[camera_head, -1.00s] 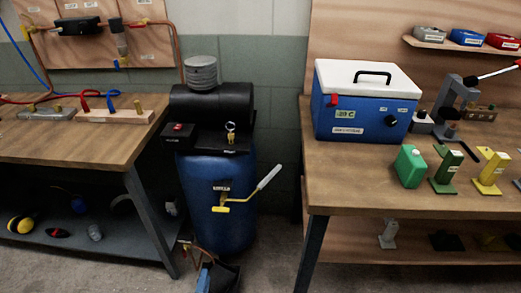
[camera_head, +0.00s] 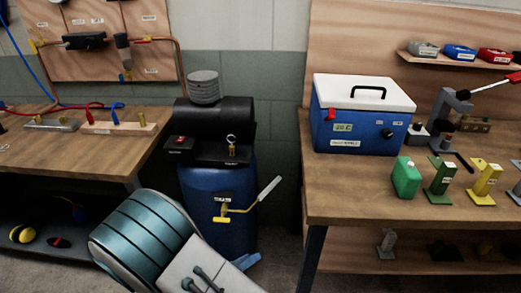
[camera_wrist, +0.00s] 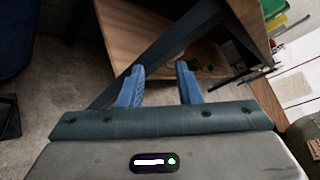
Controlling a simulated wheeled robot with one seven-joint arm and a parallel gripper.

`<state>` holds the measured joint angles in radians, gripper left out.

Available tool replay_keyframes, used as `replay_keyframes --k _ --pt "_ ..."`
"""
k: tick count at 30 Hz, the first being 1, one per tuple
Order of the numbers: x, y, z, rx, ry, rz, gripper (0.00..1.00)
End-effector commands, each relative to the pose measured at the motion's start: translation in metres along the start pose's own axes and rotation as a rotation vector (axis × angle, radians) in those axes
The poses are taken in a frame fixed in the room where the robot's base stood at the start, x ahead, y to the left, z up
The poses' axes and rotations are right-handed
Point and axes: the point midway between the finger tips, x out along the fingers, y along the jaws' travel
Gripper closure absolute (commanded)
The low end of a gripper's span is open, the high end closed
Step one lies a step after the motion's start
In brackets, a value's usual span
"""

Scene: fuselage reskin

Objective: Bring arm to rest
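My arm shows in the head view at the lower middle, a teal banded link with a pale grey part in front of the blue compressor tank (camera_head: 216,200). My gripper (camera_wrist: 159,82) shows in the wrist view with two blue fingers apart and nothing between them. It points toward the floor and the lower part of a wooden bench with a dark leg (camera_wrist: 165,48). The fingertips touch nothing that I can see.
The left bench (camera_head: 80,160) holds hoses and fittings. The right bench (camera_head: 350,195) carries a blue cooler box (camera_head: 355,130), a green can (camera_head: 406,178) and a yellow stand (camera_head: 485,180). The compressor's yellow valve with a pale lever (camera_head: 268,188) juts out. Bare floor (camera_head: 280,262) lies between the benches.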

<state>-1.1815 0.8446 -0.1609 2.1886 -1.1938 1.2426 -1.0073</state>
Motion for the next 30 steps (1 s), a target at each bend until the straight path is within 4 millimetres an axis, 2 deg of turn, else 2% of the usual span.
replay_keyframes --k 1,3,12,20,30 --pt "0.009 -0.021 0.006 0.105 0.088 -0.019 0.69" --pt "0.018 -0.045 0.008 0.246 0.199 -0.048 0.69" --pt "0.04 -0.138 0.006 0.867 0.63 -0.228 0.69" --pt "0.039 -0.206 0.004 1.422 0.942 -0.438 0.69" --pt "0.022 -0.281 0.012 2.161 1.265 -0.76 0.69"
